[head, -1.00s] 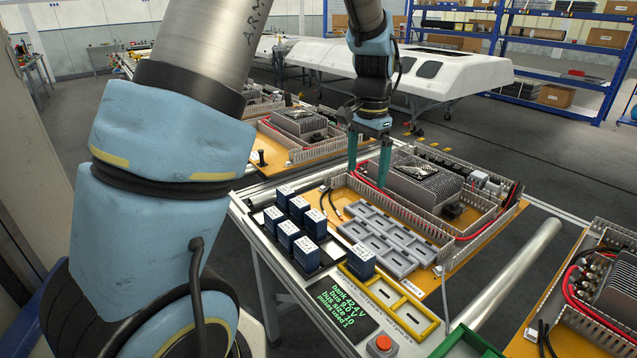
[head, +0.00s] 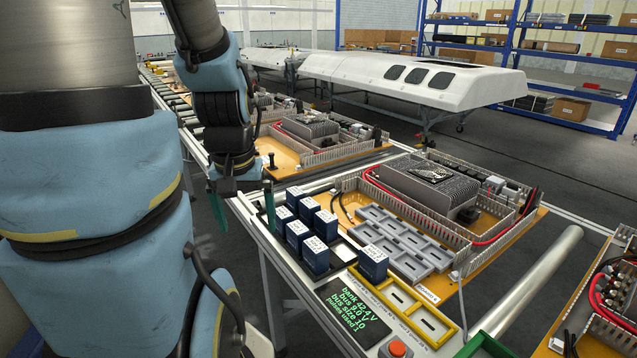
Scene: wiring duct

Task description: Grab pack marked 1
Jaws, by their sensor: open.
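Several blue packs with white labelled tops stand upright in a black tray (head: 344,252); a front one (head: 316,256) and a back one (head: 309,208) are clear to see. One more blue pack (head: 373,263) stands in the yellow frame (head: 400,296). The label marks are too small for me to read, so I cannot tell which pack is marked 1. My gripper (head: 242,208) is open, with teal fingers spread and nothing seen between them. It is at the left of the packs, its right finger close to the leftmost ones in the picture.
Empty grey slots (head: 408,260) lie on the orange board right of the tray. A grey finned unit (head: 436,184) and slotted duct walls stand behind them. A small display (head: 353,313) and a red button (head: 397,349) are at the front edge.

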